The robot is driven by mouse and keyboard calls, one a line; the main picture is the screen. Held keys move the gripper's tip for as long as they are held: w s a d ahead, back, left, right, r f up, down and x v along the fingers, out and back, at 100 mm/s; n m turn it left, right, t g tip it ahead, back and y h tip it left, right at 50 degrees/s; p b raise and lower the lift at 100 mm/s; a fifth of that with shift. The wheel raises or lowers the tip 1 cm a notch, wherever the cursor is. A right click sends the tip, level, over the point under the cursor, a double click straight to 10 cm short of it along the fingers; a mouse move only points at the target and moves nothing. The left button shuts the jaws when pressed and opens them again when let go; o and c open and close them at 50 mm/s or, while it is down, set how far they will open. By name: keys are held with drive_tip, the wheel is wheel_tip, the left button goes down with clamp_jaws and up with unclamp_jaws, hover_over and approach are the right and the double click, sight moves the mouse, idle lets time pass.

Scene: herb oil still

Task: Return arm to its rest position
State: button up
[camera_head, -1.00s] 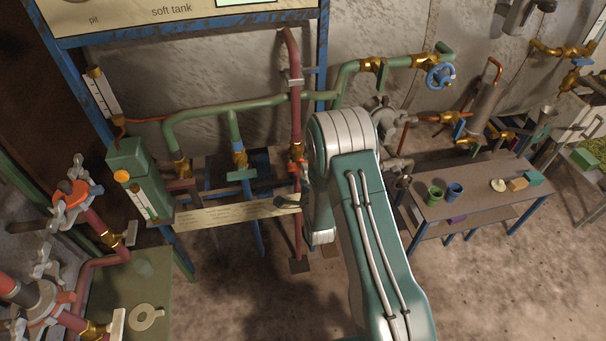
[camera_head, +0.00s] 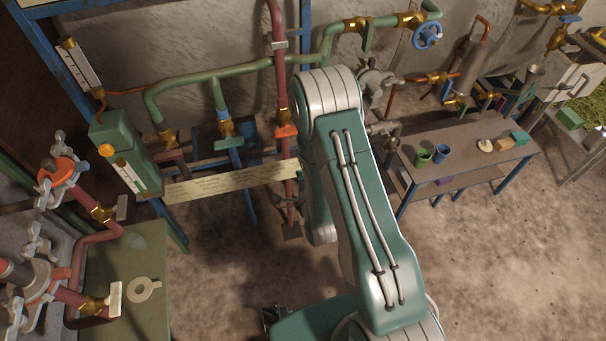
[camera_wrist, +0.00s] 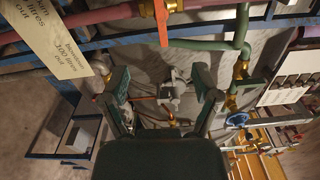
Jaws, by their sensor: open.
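My arm (camera_head: 365,220) is folded in the middle of the head view, its elbow high and its forearm link slanting down to the lower right. My gripper (camera_wrist: 162,88) shows in the wrist view with its two fingers apart and nothing between them. Beyond the fingers is a grey valve-like fitting (camera_wrist: 173,92) on pipework, apart from them as far as I can tell. In the head view most of the gripper is hidden; a small dark part shows at the bottom edge beside the arm.
A long paper label (camera_head: 225,184) and green pipe (camera_head: 230,74) lie behind and left of my arm. A bench (camera_head: 455,170) with green and blue cups stands right. Clamped red pipework (camera_head: 65,185) and a green table (camera_head: 130,300) are at left. The floor at right front is clear.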

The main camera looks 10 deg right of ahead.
drive_tip(key=shift+s, duration=1.4)
drive_tip(key=c, duration=0.6)
wheel_tip(320, 180, up, 16)
drive_tip(key=w+d+n+g, duration=0.1)
drive_tip(key=w+n+g, duration=0.2)
drive_tip(key=n+g, duration=0.45)
drive_tip(key=shift+c, duration=0.2)
drive_tip(key=s+r+n+g, duration=0.1)
drive_tip(key=s+r+n, duration=0.2)
drive_tip(key=s, duration=0.5)
drive_tip(key=s+d+r+n+g, duration=0.1)
drive_tip(key=s+r+n, duration=0.3)
drive_tip(key=s, duration=0.4)
drive_tip(key=s+d+r+n+g, duration=0.1)
drive_tip(key=s+r+n+g, duration=0.2)
drive_tip(key=s, duration=0.5)
wheel_tip(320, 180, up, 3)
drive_tip(key=shift+s+f+n+h, duration=0.2)
drive_tip(key=shift+s+n+h, duration=0.15)
drive_tip(key=shift+n, duration=0.2)
